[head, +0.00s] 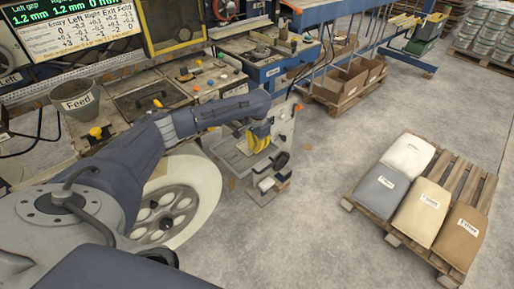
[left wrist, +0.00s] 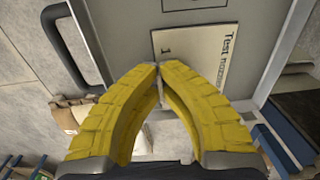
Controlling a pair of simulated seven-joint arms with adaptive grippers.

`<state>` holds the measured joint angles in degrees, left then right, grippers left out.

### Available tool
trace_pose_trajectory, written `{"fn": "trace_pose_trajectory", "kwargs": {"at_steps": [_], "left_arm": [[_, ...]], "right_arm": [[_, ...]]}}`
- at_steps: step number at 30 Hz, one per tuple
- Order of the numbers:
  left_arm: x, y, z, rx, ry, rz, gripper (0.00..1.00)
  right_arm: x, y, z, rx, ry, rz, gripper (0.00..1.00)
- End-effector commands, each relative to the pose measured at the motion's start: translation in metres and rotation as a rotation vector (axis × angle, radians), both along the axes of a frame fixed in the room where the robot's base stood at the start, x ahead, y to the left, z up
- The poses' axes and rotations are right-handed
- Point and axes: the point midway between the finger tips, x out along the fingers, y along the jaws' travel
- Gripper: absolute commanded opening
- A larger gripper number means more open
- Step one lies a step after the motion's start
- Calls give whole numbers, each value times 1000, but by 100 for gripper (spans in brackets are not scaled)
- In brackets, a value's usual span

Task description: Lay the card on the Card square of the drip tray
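My left gripper (head: 258,141) has yellow fingers and hangs over the grey drip tray (head: 228,153) in the head view. In the left wrist view its fingertips (left wrist: 159,70) are nearly together at the left edge of the cream card (left wrist: 203,52), which carries printed text. They appear shut on that edge, though the fingers hide the contact. The card is seen face-on, in front of the grey tray (left wrist: 125,22); I cannot tell whether it touches the tray. Part of an outlined square (left wrist: 192,10) shows at the top. My right gripper is not in view.
A tray handle (left wrist: 62,45) stands left of the fingers. In the head view, a large pale wheel (head: 195,195) lies beside the tray, and a bench with a Feed pot (head: 76,100) stands behind. A pallet with sacks (head: 385,190) is at right, with clear floor between.

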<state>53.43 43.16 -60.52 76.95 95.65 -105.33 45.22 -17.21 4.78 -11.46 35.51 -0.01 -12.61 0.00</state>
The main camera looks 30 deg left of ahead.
Motion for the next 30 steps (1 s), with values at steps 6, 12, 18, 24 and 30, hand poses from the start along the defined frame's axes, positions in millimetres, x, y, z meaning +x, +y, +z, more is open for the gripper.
{"fn": "trace_pose_trajectory", "kwargs": {"at_steps": [6,12,18,24,30], "left_arm": [[0,0,-2,0,1,0,0],[0,0,-2,0,0,0,19],[0,0,-2,0,0,0,27],[0,0,2,0,-1,0,27],[1,-1,26,-1,-3,-1,27]], "right_arm": [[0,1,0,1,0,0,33],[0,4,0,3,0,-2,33],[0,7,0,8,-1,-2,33],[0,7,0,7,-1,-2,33],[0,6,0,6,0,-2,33]]}}
